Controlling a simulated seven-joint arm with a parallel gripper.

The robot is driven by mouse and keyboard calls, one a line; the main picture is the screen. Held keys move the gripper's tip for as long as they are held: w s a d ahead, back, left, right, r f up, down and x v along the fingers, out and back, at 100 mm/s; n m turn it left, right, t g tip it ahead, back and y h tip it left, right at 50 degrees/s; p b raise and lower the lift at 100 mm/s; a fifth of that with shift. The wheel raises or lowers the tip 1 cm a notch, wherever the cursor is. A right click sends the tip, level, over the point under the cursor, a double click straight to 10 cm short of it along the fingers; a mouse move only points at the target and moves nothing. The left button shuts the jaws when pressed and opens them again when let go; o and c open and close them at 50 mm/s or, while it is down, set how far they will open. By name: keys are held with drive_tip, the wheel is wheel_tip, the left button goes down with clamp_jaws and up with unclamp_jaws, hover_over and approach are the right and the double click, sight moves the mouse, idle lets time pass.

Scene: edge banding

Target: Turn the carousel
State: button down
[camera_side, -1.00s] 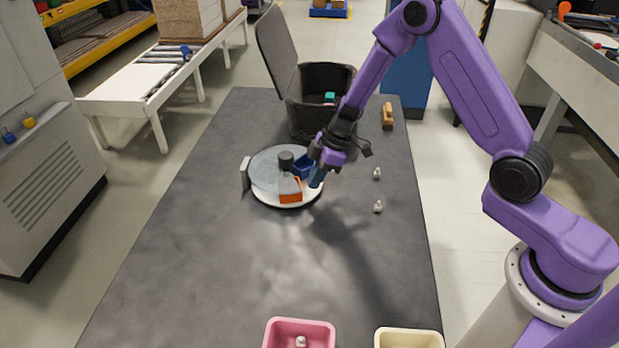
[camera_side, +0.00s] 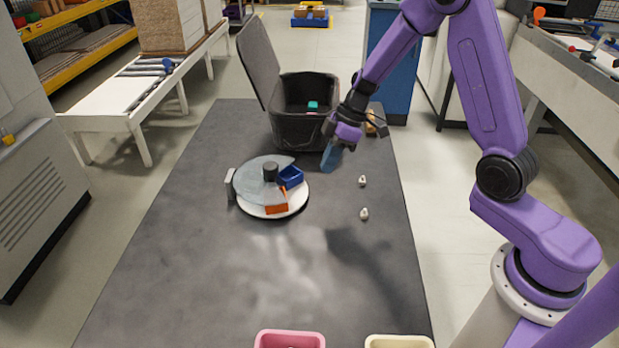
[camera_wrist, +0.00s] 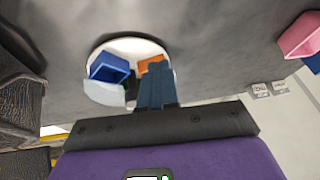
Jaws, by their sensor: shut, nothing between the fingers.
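The carousel (camera_side: 247,187) is a round white turntable with a grey translucent cover over part of it and a dark knob (camera_side: 270,172) in the middle. A blue bin (camera_side: 291,177) and an orange bin (camera_side: 277,208) show in its uncovered part. It also shows in the wrist view (camera_wrist: 105,93), partly hidden behind my fingers. My gripper (camera_side: 329,161) is shut and empty, its blue fingers pointing down, above the table to the right of and behind the carousel, apart from it.
A black bin (camera_side: 297,128) with its lid raised stands behind the carousel. Two small pale pieces (camera_side: 363,181) (camera_side: 364,214) lie to the right. A pink tray (camera_side: 290,338) and a cream tray (camera_side: 398,341) are at the front edge. The table's middle front is clear.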

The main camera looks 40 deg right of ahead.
sight(299, 200)
drive_tip(key=s+f+m+y, duration=0.1)
drive_tip(key=m, duration=0.1)
drive_tip(key=d+f+m+y, duration=0.1)
drive_tip(key=f+m+y, duration=0.1)
drive_tip(key=s+d+f+m+y, duration=0.1)
drive_tip(key=f+m, duration=0.1)
drive_tip(key=m, duration=0.1)
drive_tip(key=shift+s+f+g+y, duration=0.15)
drive_tip(key=shift+s+g+y, duration=0.15)
drive_tip(key=shift+g, duration=0.1)
drive_tip(key=d+f+m+t+y, duration=0.1)
drive_tip(key=m, duration=0.2)
drive_tip(key=w+d+m+t+y, duration=0.1)
drive_tip(key=m+t, duration=0.1)
drive_tip(key=d+f+m+t+y, duration=0.1)
drive_tip(key=m+t, duration=0.1)
drive_tip(key=m, duration=0.1)
drive_tip(key=shift+w+d+f+m, duration=0.15)
drive_tip(key=shift+d+f+m, duration=0.15)
drive_tip(key=shift+d+f, duration=0.1)
drive_tip(key=shift+w+d+f+m+t, duration=0.2)
drive_tip(key=shift+d+m+t, duration=0.25)
drive_tip(key=shift+m+t, duration=0.25)
drive_tip(key=x, duration=0.8)
drive_tip(key=r+x, duration=0.1)
drive_tip(key=x, duration=0.3)
drive_tip(key=shift+w+a, duration=0.1)
drive_tip(key=shift+a, duration=0.2)
drive_tip(key=shift+w+a, duration=0.4)
drive_tip(key=shift+a, duration=0.25)
